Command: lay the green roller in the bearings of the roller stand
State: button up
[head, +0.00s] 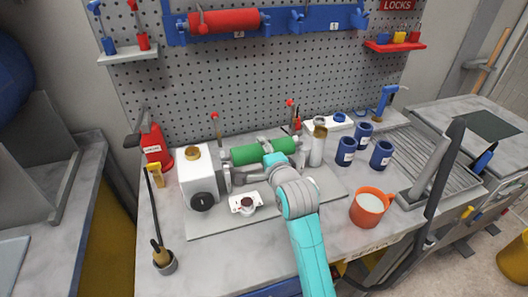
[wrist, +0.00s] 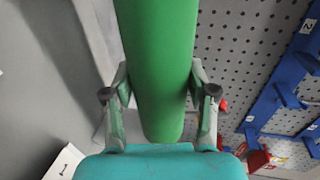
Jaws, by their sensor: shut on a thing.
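The green roller (head: 240,154) lies roughly level across the head view, over the grey machine parts on the bench. My gripper (head: 268,151) is shut on it near the middle; in the wrist view the green roller (wrist: 156,40) passes between the two fingers of my gripper (wrist: 160,78). Grey metal parts (head: 224,180), apparently of the roller stand, show below the roller's left end beside a white housing (head: 197,182) with a black knob. The bearings are partly hidden by the roller and my arm, and I cannot tell whether the roller touches them.
A blue wall rack (head: 275,25) holds a red roller (head: 224,20). An orange mug (head: 369,206) stands right of my arm, with several dark blue jars (head: 345,151) behind it.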

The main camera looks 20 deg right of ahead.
jog(key=shift+f, duration=0.55)
dwell(0.5)
jog(key=o, duration=1.2)
jog(key=shift+c, duration=0.2)
jog(key=shift+s, duration=0.1)
jog(key=v, duration=1.1)
jog(key=shift+s, duration=0.4)
jog(key=shift+s, duration=0.1)
